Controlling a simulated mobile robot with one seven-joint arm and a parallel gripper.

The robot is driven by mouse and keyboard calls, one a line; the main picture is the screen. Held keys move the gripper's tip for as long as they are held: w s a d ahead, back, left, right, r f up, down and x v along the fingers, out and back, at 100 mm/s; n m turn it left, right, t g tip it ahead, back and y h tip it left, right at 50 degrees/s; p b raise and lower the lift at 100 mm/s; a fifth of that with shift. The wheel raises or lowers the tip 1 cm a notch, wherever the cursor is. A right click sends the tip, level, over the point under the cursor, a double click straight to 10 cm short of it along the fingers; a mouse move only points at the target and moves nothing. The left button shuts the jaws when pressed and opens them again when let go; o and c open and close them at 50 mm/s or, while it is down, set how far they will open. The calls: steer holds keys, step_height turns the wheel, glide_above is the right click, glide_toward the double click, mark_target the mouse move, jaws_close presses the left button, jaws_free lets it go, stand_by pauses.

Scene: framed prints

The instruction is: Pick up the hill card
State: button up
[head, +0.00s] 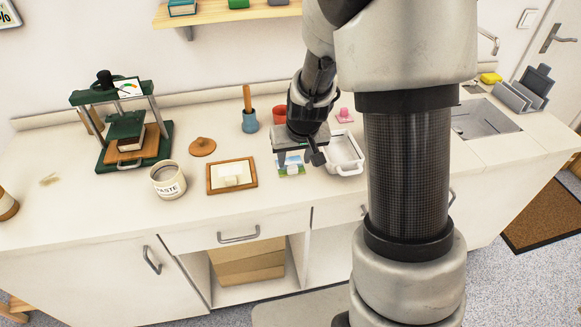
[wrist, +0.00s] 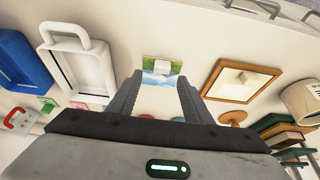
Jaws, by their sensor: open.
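The hill card (head: 291,169) is a small card with green and blue picture areas, on the white counter below my gripper (head: 298,155). My gripper hides part of it in the head view. In the wrist view the card (wrist: 151,76) shows between and just beyond the open fingertips of my gripper (wrist: 160,80). A small pale block or tab (wrist: 168,67) shows on the card's face. The fingers are apart with nothing held between them. I cannot tell how high they are above the card.
A white handled tray (head: 345,152) stands close right of the card, and a wooden frame (head: 216,188) lies to its left. A paste pot (head: 167,181) and a green press (head: 106,160) are farther left. A blue tray (wrist: 22,62) shows in the wrist view. Counter in front is clear.

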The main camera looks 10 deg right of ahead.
mark_target(292, 166)
steer(key=x, duration=0.3)
steer(key=shift+a+f, duration=0.1)
steer(key=shift+f, duration=0.15)
steer(key=shift+c, duration=0.2)
steer(key=c, duration=1.1)
steer(key=shift+r, duration=0.1)
